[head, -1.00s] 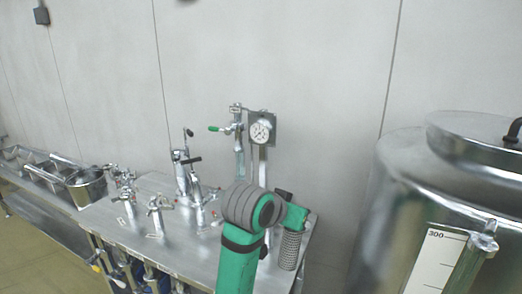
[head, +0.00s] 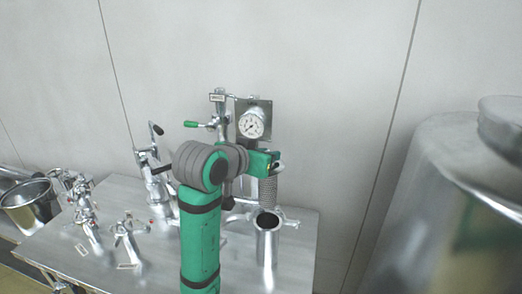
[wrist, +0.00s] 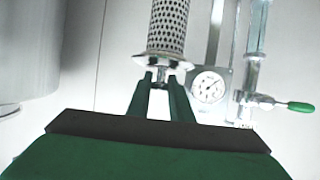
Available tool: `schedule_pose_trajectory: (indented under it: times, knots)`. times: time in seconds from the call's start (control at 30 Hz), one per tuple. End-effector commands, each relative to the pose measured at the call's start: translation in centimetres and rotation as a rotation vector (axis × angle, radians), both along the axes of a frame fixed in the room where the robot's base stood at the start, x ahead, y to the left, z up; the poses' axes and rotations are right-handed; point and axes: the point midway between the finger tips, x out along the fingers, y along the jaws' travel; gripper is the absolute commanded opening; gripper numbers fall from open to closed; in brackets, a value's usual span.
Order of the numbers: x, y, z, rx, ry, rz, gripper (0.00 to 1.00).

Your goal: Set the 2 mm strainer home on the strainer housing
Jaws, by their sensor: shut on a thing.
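The 2 mm strainer (head: 268,190) is a grey perforated metal tube, held upright in the head view. My gripper (head: 272,161) is shut on its top end. In the wrist view, my two green fingers (wrist: 162,84) close on the stem beyond the strainer's pale flange (wrist: 162,63). The strainer housing (head: 266,243) is an upright, open-topped metal cylinder on the steel table. The strainer's lower end shows at the far side of the housing's mouth, just above the rim in the picture. I cannot tell whether it is over the opening or behind it.
A dial gauge (head: 251,125) on a plate and a green-handled valve (head: 192,124) stand behind my arm. Several metal taps (head: 128,240) stand on the table (head: 115,195) to the left. A large steel tank (head: 440,210) is at the right.

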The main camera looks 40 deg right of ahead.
Motion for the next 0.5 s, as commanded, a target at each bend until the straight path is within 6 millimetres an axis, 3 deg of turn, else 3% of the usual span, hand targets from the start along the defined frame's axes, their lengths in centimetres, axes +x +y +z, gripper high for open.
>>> schedule_pose_trajectory:
  times: [0.5]
  knots:
    - [-0.1,-0.1,-3.3,-0.001,0.000,-0.001,0.00]
